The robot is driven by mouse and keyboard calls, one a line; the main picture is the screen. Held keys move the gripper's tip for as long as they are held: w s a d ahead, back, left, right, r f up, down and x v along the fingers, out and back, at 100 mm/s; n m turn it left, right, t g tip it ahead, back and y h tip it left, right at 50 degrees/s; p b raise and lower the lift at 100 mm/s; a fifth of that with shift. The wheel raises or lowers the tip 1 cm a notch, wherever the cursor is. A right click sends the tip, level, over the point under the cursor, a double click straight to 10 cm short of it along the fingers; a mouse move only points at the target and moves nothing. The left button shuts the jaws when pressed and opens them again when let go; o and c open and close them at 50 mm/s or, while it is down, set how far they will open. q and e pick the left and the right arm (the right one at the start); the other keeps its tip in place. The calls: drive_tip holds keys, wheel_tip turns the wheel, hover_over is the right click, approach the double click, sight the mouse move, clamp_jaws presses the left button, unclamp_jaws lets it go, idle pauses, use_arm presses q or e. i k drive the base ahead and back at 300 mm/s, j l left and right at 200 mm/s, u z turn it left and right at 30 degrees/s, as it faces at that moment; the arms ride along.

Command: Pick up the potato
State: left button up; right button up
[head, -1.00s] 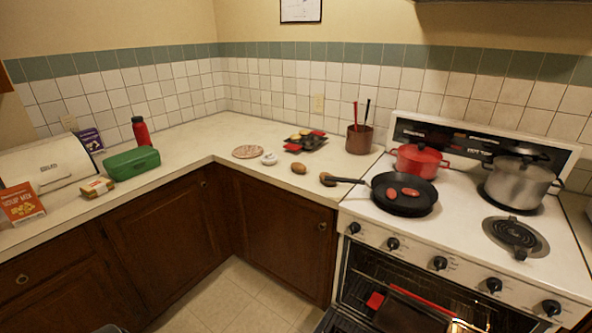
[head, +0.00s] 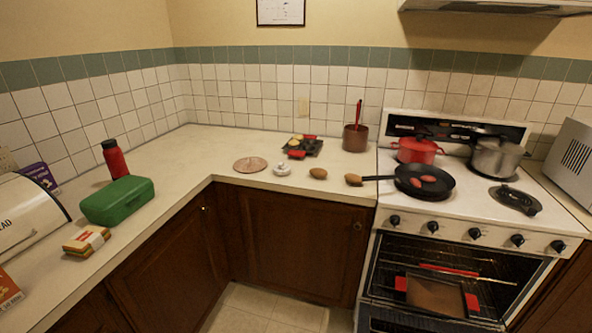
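Two small brown, rounded things that look like potatoes lie on the counter. One potato (head: 318,173) is near the counter's front edge, left of the stove. The other potato-like thing (head: 353,180) lies close to the end of the frying pan's handle, and I cannot tell whether they touch. Neither of my grippers shows in the head view.
A frying pan (head: 408,189) with red items sits on the stove, its handle reaching over the counter. The oven door is open, with a red-handled tray (head: 436,296) inside. A white lidded item (head: 282,169), a round board (head: 250,165) and a green box (head: 117,201) stand on the counter.

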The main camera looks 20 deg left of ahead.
sight(316, 172)
drive_tip(key=i+j, duration=0.35)
drive_tip(key=j, duration=0.15)
drive_tip(key=i+j, duration=0.7)
drive_tip(key=j, duration=0.25)
